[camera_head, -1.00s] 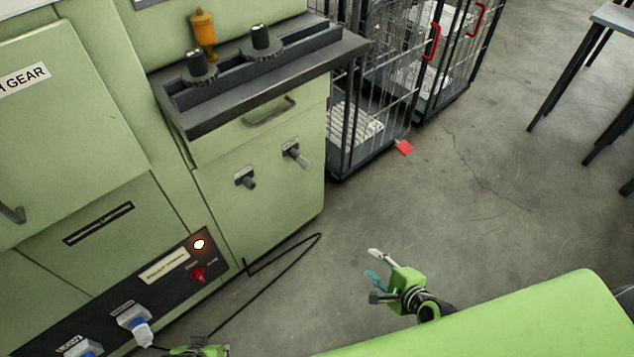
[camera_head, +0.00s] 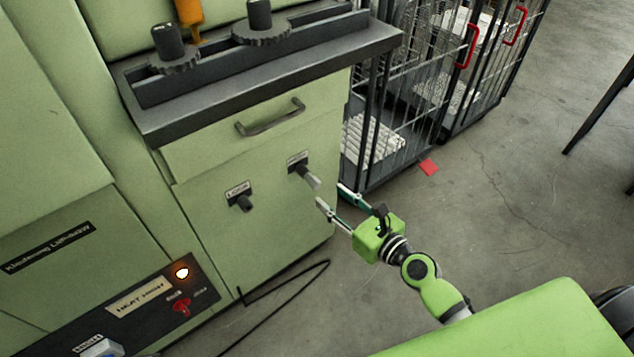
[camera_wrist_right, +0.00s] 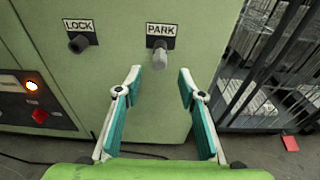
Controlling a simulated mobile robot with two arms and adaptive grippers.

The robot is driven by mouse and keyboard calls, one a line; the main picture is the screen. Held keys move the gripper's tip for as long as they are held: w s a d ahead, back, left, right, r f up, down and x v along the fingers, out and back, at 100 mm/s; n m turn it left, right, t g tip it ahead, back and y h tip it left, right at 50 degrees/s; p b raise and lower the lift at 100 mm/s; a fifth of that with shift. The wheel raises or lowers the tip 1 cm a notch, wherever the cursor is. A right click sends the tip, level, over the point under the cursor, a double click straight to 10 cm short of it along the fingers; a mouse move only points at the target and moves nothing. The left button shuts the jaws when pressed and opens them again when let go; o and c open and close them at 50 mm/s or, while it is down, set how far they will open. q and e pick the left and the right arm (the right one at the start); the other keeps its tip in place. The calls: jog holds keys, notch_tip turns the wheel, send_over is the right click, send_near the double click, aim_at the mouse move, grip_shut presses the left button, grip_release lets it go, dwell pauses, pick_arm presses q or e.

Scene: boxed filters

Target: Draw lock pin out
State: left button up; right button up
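The green cabinet front carries two labelled fittings. The one marked LOCK (camera_head: 240,202) is a short dark knob, which also shows in the right wrist view (camera_wrist_right: 79,43). The one marked PARK (camera_head: 305,174) has a longer, lighter grey pin sticking out, which also shows in the right wrist view (camera_wrist_right: 159,56). My right gripper (camera_head: 331,195) is open and empty, just in front of and below the PARK pin. In the right wrist view its teal-padded fingers (camera_wrist_right: 160,73) stand apart, with the PARK pin ahead between the tips. My left gripper is out of view.
A drawer with a handle (camera_head: 270,118) and a dark ledge (camera_head: 280,62) with toothed knobs are above the fittings. Wire cage carts (camera_head: 400,130) stand close on the right. A black cable (camera_head: 280,300) lies on the floor. A lit panel (camera_head: 150,300) is lower left.

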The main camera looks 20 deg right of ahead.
aim_at(318, 186)
pick_arm(q)
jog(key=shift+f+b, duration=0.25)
jog(key=shift+b, duration=0.05)
pick_arm(e)
jog(key=x, duration=0.8)
jog(key=shift+w+f, duration=0.1)
jog(key=shift+w, duration=0.05)
grip_shut()
jog(key=shift+s, duration=0.25)
jog(key=shift+s+d, duration=0.25)
jog(key=shift+s, duration=0.25)
jog(key=shift+s, duration=0.1)
